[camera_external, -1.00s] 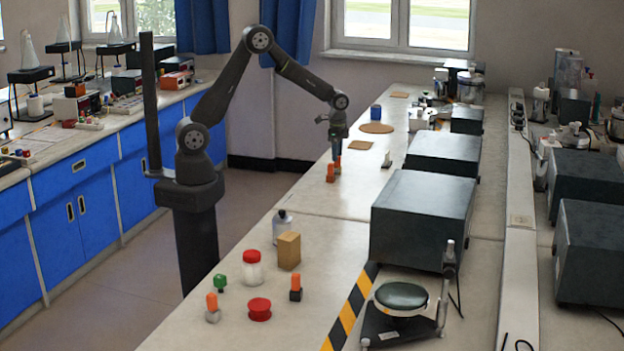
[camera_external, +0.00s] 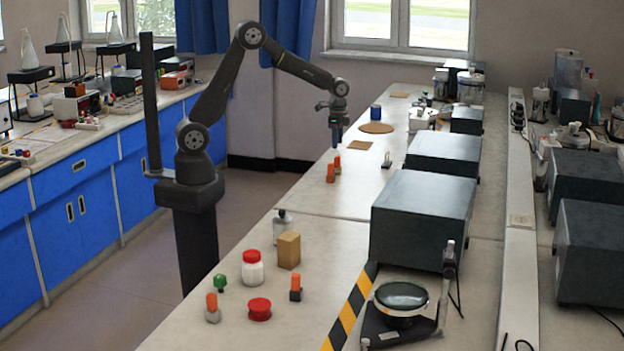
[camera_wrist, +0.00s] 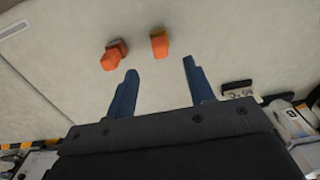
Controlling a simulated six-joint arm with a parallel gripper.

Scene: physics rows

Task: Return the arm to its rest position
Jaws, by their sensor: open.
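My gripper (camera_external: 335,143) hangs above the far part of the long bench, fingers pointing down. In the wrist view its two blue fingers (camera_wrist: 160,88) are spread apart with nothing between them. Two small orange-topped pieces stand on the bench just below it: one orange piece (camera_external: 331,172) nearer the front and another orange piece (camera_external: 338,163) just behind. They also show in the wrist view, the first (camera_wrist: 114,54) and the second (camera_wrist: 159,43), both beyond the fingertips and apart from them.
A red-lidded jar (camera_external: 252,270), a wooden block (camera_external: 289,250), a red disc (camera_external: 259,309) and several small pieces stand at the near end. Dark boxes (camera_external: 423,218) line the bench's right side. A brown round mat (camera_external: 377,128) lies beyond my gripper.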

